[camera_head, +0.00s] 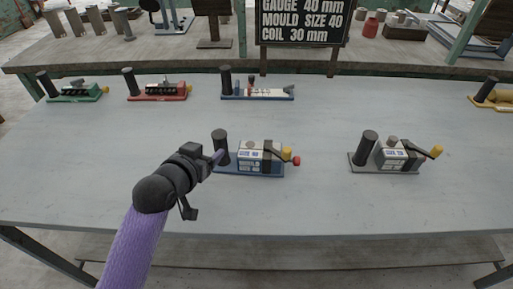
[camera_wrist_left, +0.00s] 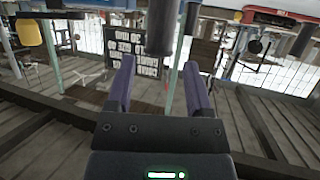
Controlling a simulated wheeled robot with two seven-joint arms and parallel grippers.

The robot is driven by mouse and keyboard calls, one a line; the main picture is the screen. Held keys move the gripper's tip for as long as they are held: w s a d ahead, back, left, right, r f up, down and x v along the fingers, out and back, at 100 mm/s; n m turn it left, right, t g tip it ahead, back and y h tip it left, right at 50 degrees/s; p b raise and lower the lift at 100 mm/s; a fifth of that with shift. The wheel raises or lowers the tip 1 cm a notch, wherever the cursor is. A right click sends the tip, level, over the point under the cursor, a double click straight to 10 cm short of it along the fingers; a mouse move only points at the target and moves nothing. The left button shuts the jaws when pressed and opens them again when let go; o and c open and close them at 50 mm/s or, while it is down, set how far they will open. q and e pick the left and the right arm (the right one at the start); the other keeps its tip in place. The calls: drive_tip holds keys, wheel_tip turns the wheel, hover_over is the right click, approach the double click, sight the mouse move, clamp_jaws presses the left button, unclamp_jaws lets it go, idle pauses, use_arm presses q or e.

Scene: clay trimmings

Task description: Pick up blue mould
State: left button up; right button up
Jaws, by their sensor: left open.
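A mould with a blue base (camera_head: 252,171) stands at the front middle of the table. It has a black upright post at its left end, a grey-white box with lettering, and yellow and red knobs at its right. My left gripper (camera_head: 217,157) is open beside the black post, at the mould's left end. Whether it touches the post cannot be told. In the left wrist view the two purple fingers (camera_wrist_left: 158,64) are apart, and a dark post (camera_wrist_left: 162,28) shows above them. My right gripper is not in view.
A similar grey-based device (camera_head: 385,168) stands to the right. Green (camera_head: 75,98), red (camera_head: 158,97) and another blue-based device (camera_head: 258,97) line the back; a yellow one (camera_head: 492,103) is at far right. A black sign (camera_head: 303,20) stands behind. The table (camera_head: 90,165) is clear at front left.

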sight(217, 144)
use_arm(q)
drive_tip(key=b+x, duration=0.2)
drive_tip(key=x, duration=0.1)
drive_tip(key=f+b+x, duration=0.1)
drive_tip(key=b+x, duration=0.1)
drive_tip(key=x, duration=0.2)
drive_tip(key=shift+w, duration=0.25)
drive_tip(key=shift+r, duration=0.2)
drive_tip(key=c, duration=0.5)
clamp_jaws()
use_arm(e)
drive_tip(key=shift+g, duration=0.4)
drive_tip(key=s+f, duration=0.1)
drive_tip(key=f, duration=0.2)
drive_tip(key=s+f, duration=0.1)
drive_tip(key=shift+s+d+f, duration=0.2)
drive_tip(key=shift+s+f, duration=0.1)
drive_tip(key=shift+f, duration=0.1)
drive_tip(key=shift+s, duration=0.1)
